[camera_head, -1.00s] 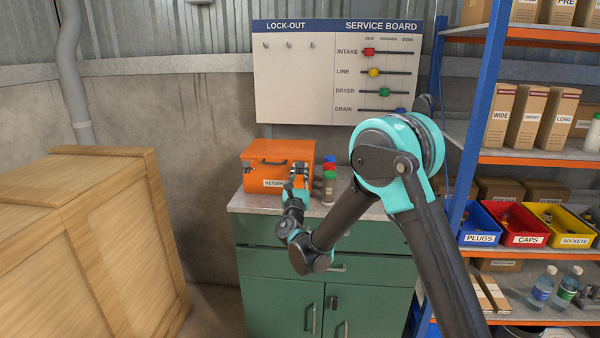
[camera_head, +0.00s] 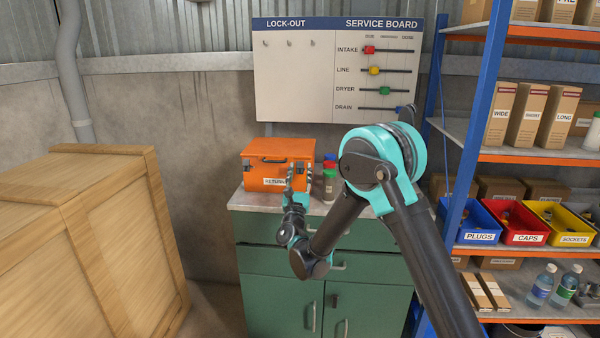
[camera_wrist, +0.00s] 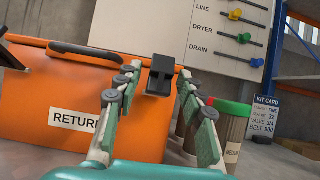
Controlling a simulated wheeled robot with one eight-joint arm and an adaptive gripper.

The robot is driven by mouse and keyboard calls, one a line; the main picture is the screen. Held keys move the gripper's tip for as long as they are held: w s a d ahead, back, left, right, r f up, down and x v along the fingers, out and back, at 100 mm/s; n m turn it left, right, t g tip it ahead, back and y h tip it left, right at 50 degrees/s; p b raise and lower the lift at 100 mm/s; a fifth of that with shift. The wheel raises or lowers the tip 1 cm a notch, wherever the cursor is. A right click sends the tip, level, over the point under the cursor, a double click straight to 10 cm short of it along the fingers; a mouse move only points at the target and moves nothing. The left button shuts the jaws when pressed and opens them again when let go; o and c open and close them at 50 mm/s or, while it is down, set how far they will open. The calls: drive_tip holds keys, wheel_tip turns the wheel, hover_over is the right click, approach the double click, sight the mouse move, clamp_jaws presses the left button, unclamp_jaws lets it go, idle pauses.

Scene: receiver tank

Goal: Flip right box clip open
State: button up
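The orange box (camera_head: 265,165) with a RETURN-type label sits on the green cabinet's top, and its front fills the left of the wrist view (camera_wrist: 40,105). Its right clip (camera_wrist: 160,76) is a black block at the upper front edge, right of the handle. My gripper (camera_wrist: 156,75) is open; its two teal fingers point at the box, one on each side of the clip in the picture. Nothing is seen held between them. I cannot tell whether the fingers touch the clip. In the head view my gripper (camera_head: 297,177) is in front of the box's right end.
A green-lidded jar (camera_wrist: 234,125) stands just right of the box, close to my right finger. The service board (camera_head: 335,70) hangs behind. A wooden crate (camera_head: 90,230) is at the left and a shelf rack (camera_head: 470,140) at the right.

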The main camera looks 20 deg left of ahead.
drive_tip(key=shift+s+f, duration=0.1)
drive_tip(key=v, duration=1.1)
drive_tip(key=shift+s, duration=0.3)
drive_tip(key=shift+d+f, duration=0.15)
